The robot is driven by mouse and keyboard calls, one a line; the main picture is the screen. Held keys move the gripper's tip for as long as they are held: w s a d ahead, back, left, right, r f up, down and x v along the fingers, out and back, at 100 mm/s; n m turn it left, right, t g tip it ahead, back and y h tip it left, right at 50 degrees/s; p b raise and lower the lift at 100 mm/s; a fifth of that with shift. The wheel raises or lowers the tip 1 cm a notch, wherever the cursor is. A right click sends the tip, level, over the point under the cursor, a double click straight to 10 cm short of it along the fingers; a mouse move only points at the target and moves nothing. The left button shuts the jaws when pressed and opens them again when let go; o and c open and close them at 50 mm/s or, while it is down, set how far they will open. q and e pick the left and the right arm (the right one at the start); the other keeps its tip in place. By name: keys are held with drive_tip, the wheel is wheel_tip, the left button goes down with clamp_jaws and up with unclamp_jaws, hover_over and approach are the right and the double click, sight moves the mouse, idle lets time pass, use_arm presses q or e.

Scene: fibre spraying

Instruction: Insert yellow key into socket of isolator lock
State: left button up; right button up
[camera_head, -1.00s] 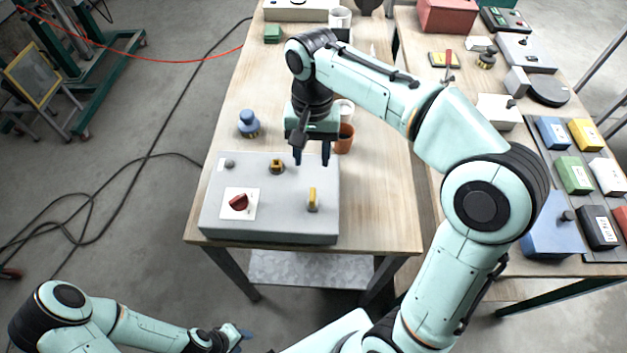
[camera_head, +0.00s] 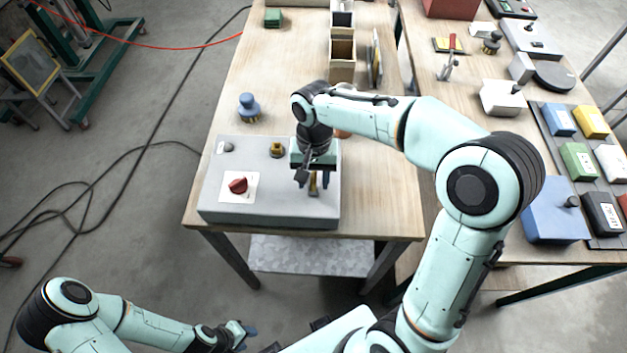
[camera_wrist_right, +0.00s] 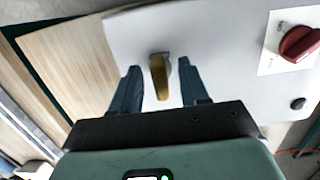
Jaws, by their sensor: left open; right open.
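The yellow key (camera_head: 313,186) stands upright at the right side of the grey box (camera_head: 215,200). My left gripper (camera_head: 242,332) is open and empty, off the table.
A red rotary switch (camera_head: 238,186) on a white plate and a small grey knob (camera_head: 228,147) are on the box. A blue knobbed piece (camera_head: 249,108) stands behind it. Open bins (camera_head: 342,58) stand further back. The second table (camera_head: 410,60) at right holds several coloured boxes.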

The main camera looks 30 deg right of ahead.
clamp_jaws()
drive_tip(key=shift+r, duration=0.1)
